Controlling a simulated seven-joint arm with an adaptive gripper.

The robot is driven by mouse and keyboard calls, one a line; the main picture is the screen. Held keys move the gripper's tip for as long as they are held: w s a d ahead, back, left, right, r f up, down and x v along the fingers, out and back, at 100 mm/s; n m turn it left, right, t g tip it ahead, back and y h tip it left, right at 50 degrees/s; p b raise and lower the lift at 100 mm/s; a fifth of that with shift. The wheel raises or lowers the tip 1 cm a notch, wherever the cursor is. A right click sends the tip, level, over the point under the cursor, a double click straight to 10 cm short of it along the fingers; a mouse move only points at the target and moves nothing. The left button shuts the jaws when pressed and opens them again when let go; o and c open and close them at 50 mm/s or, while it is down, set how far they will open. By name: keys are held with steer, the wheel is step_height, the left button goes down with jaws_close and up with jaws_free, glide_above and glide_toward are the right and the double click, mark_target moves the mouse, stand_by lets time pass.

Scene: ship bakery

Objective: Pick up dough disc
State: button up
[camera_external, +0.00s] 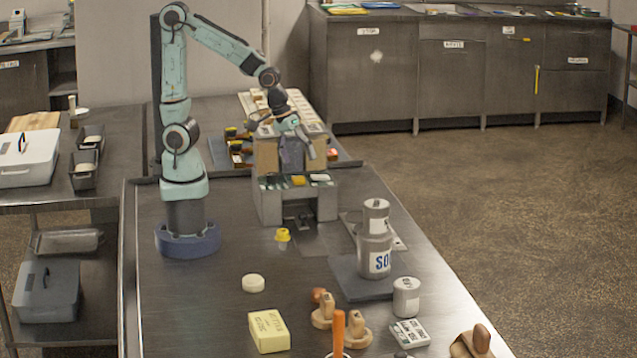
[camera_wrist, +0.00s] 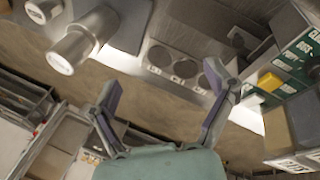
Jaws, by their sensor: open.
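A pale, round, flat-topped disc (camera_external: 253,283), which looks like the dough disc, lies on the steel table in the external view, in front of my arm's base. My gripper (camera_external: 297,140) is raised above the grey box unit, well behind and to the right of the disc. In the wrist view my gripper (camera_wrist: 171,80) has its two fingers spread wide, with nothing between them. I cannot make out the disc in the wrist view.
A yellow butter block (camera_external: 269,332), wooden stamps (camera_external: 322,309), an orange handle (camera_external: 338,331) and a white canister (camera_external: 406,297) stand near the disc. A larger canister (camera_external: 375,255) stands to the right. The table left of the disc is clear.

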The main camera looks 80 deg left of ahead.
steer(key=s+d+f+m+g, duration=0.2)
steer(key=d+f, duration=0.4)
steer(key=d, duration=0.3)
steer(key=m+g+y, duration=0.2)
steer(key=m, duration=0.4)
glide_above(251, 279)
step_height(251, 279, down, 10)
steer(key=shift+a+r, duration=0.1)
steer(key=shift+r, duration=0.1)
steer(key=shift+f, duration=3.15)
steer(key=c, duration=1.2)
